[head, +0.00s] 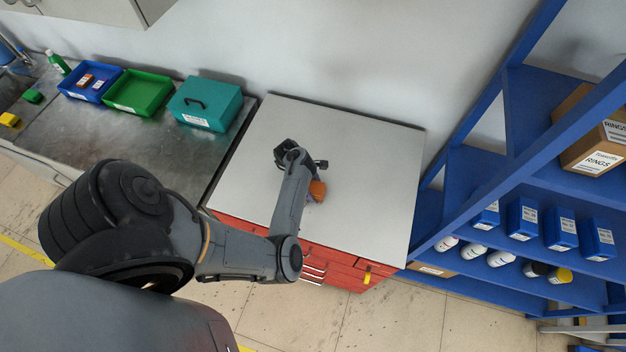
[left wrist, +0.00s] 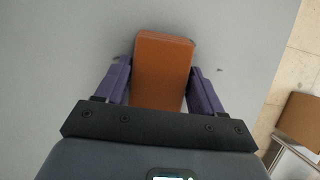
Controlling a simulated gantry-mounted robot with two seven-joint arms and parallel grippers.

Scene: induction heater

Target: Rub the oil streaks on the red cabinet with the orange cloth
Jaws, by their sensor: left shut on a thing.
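The red cabinet (head: 345,268) stands in the middle of the head view, with a flat grey top (head: 375,150) and red drawer fronts. My left gripper (head: 315,196) is over the grey top. It is shut on the orange cloth (head: 318,188), which looks like a folded, block-shaped pad. In the left wrist view, the cloth (left wrist: 163,70) sits between the two purple fingers of the left gripper (left wrist: 162,85). Small dark marks show on the grey top just beside the cloth's far right corner and right of it. Whether the cloth touches the top is unclear. My right gripper is out of view.
A metal bench to the left holds a teal case (head: 205,105), a green bin (head: 137,93) and a blue bin (head: 90,84). A blue shelf rack (head: 480,165) with boxes and bottles stands close on the right. Most of the cabinet top around the gripper is bare.

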